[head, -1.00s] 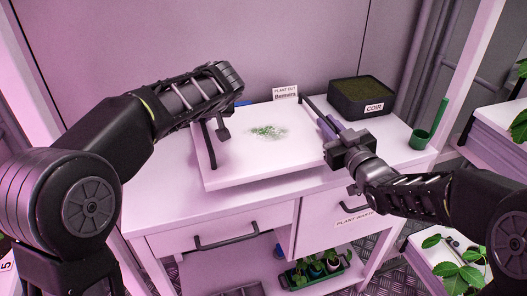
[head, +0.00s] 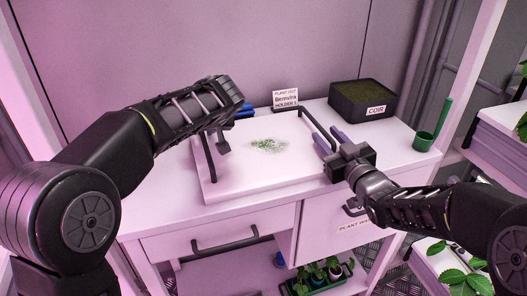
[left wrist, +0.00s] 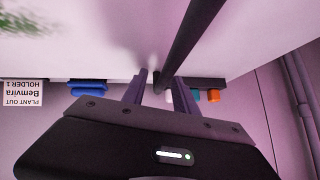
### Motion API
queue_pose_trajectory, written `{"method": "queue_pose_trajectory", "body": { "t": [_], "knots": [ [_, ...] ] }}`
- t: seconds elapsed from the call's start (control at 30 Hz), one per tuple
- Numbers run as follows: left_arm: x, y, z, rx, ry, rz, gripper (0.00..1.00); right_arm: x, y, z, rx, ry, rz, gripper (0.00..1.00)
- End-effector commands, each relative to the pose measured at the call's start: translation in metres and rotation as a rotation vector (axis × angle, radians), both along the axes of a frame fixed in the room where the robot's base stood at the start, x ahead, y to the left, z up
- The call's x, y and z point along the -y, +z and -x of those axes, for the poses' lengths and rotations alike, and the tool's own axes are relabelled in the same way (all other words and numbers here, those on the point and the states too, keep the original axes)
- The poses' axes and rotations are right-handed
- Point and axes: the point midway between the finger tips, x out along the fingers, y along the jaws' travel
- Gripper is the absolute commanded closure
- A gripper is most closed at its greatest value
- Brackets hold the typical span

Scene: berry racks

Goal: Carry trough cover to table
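The trough cover (head: 235,180) is a flat white panel with two black bar handles and a green patch (head: 268,146) on top. It lies on the white table (head: 150,205). My left gripper (left wrist: 158,80) is around the left handle (head: 209,160). In the left wrist view its fingers stand apart, with the black bar (left wrist: 190,35) between them. My right gripper (head: 320,138) is at the right handle (head: 288,108), its two purple fingers apart. Where the right handle meets those fingers is partly hidden.
A black COIR box (head: 362,98) stands at the back right, with a green cup (head: 423,141) at the right edge. A plant-out sign (head: 286,97) and blue items (head: 244,110) are behind the cover. Potted plants (head: 318,274) sit on the lower shelf.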

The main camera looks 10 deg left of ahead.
Motion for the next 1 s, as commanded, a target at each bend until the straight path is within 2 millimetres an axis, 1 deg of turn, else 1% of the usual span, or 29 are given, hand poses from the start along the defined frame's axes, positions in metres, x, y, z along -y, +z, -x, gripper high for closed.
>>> {"method": "queue_pose_trajectory", "body": {
  "t": [0.13,0.27,0.6,0.7,0.83,1.0],
  "knots": [
    [0.004,0.005,0.003,0.001,-0.002,0.0,0.65,0.0,0.0,0.0,0.0,0.0,0.0,0.65],
    [0.01,0.016,0.013,0.002,-0.002,0.001,0.65,0.0,0.0,0.0,0.0,0.0,0.0,0.65],
    [0.039,0.063,0.052,0.003,-0.002,0.003,0.65,0.0,0.0,0.0,0.0,0.0,0.0,0.65],
    [0.046,0.074,0.061,0.003,-0.002,0.002,0.65,0.0,0.0,0.0,0.0,0.0,0.0,0.65],
    [0.05,0.082,0.068,0.001,0.0,0.001,0.65,0.0,0.0,0.0,0.0,0.0,0.0,0.65],
    [0.051,0.083,0.07,0.0,0.0,0.0,0.65,0.0,0.0,0.0,0.0,0.0,0.0,0.65]
  ]
}}
